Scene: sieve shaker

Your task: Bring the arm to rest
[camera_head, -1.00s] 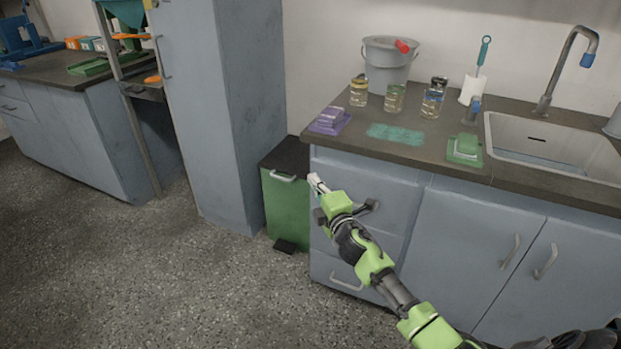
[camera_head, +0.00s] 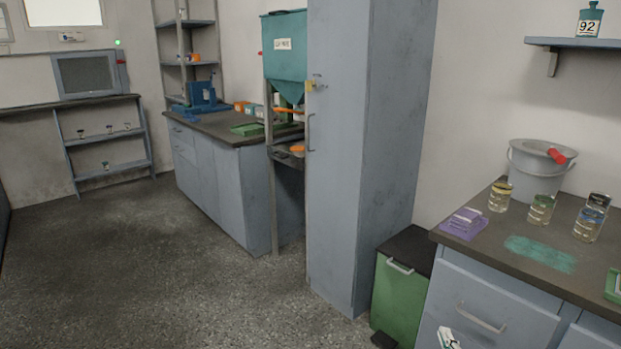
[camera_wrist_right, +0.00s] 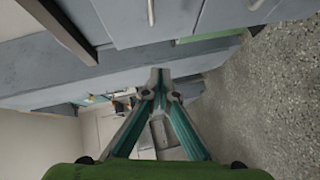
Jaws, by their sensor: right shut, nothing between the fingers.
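The rest of the right arm is out of the head view. My left gripper is in neither view.
A green bin (camera_head: 400,290) stands between the tall cabinet (camera_head: 345,150) and the sink counter. The counter carries a grey bucket (camera_head: 535,172), several jars, a purple sponge (camera_head: 464,223) and a teal spill (camera_head: 540,252). Floor (camera_head: 190,270) at the left is clear.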

